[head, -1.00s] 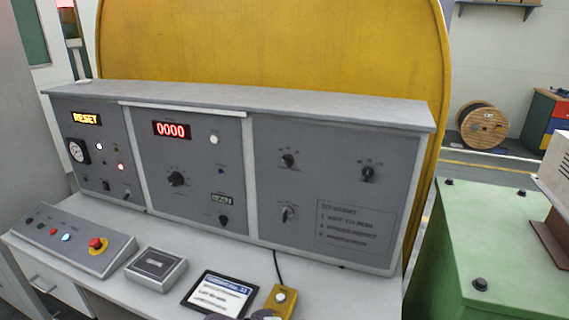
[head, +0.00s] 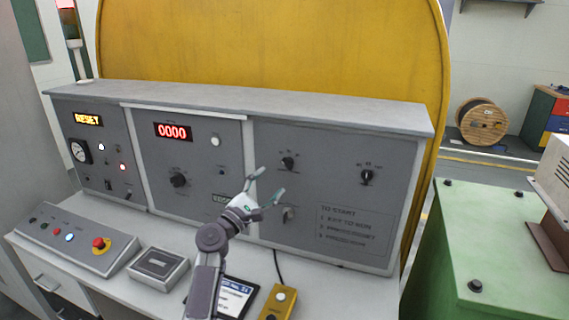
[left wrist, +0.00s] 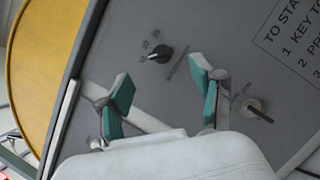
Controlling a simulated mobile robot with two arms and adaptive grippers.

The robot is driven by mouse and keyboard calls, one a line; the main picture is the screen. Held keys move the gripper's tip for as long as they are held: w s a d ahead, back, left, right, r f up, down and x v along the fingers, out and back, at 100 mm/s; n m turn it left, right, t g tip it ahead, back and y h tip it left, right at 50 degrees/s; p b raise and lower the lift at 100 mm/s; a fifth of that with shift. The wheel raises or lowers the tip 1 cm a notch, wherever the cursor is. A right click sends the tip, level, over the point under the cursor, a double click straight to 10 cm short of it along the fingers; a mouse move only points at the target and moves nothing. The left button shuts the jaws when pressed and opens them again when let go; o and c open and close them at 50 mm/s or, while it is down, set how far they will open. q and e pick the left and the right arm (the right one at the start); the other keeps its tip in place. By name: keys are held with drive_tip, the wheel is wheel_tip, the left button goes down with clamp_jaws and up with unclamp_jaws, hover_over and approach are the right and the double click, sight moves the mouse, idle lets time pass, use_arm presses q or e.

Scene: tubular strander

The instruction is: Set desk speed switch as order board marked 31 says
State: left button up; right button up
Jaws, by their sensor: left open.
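The desk's right panel carries a black rotary knob (head: 288,163) with small position marks, a second knob (head: 367,177) with numbers above it, and a key switch (head: 288,213). I cannot read which one is labelled speed. My left gripper (head: 268,185) is open and empty in front of this panel's left part. In the left wrist view the marked knob (left wrist: 158,54) lies beyond and between the fingertips, and the key switch (left wrist: 258,110) lies right of them. The order board (head: 236,298) lies on the desktop, partly hidden by my left arm; its text is too small to read surely.
The middle panel has a red 0000 display (head: 173,131) and a large knob (head: 179,180). A sloped button box with a red emergency stop (head: 101,244), a grey box (head: 158,265) and a yellow pendant (head: 279,303) occupy the desktop. A green cabinet (head: 480,240) stands right.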

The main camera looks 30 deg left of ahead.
sight(286, 166)
use_arm(q)
drive_tip(key=p+x, duration=0.1)
drive_tip(key=x, duration=0.6)
drive_tip(key=shift+w, duration=0.35)
drive_tip(key=c, duration=1.1)
